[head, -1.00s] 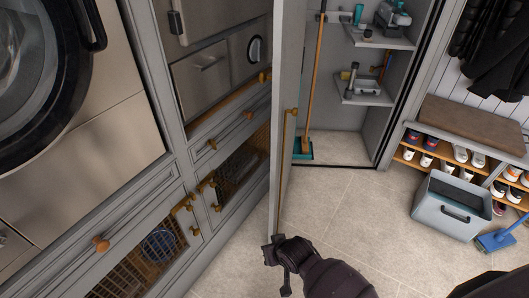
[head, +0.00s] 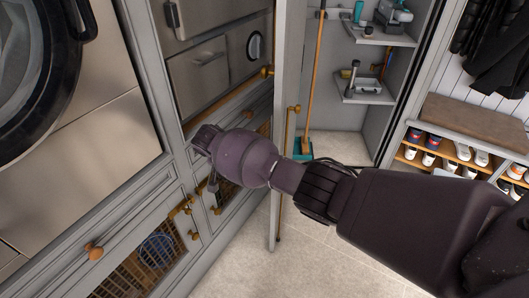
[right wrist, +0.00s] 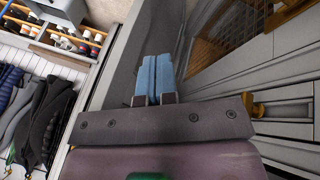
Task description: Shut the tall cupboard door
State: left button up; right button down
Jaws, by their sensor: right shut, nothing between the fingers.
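The tall cupboard door (head: 288,60) stands open, seen nearly edge-on in the head view, with a brass handle (head: 290,125) low on it. The open tall cupboard (head: 345,115) lies to its right. My right arm comes from the right across the front of the door's lower part and hides some of it. My right gripper (head: 203,140) is left of the door, before the drawer fronts. In the right wrist view its blue fingers (right wrist: 155,80) are together and empty, over a grey surface; contact cannot be told. My left gripper is out of view.
A broom (head: 315,70) and shelves (head: 372,93) with small items are inside the cupboard. Grey drawer fronts with brass knobs (head: 94,253) line the left. A shoe bench (head: 475,125) and hanging coats (head: 500,45) are at right. Floor (head: 310,255) before the door is clear.

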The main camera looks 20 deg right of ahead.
jog(key=w+d+r+m+h, duration=0.15)
jog(key=w+r, duration=0.25)
jog(key=r, duration=0.4)
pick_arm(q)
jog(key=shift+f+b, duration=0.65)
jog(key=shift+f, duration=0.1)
pick_arm(e)
jog(key=s+d+f+m, duration=0.1)
jog(key=d+f, duration=0.6)
jog(key=d, duration=0.2)
jog(key=shift+s+f+g+h, duration=0.2)
jog(key=shift+s+g+h, duration=0.05)
jog(key=shift+g+h, duration=0.15)
jog(key=shift+d, duration=0.1)
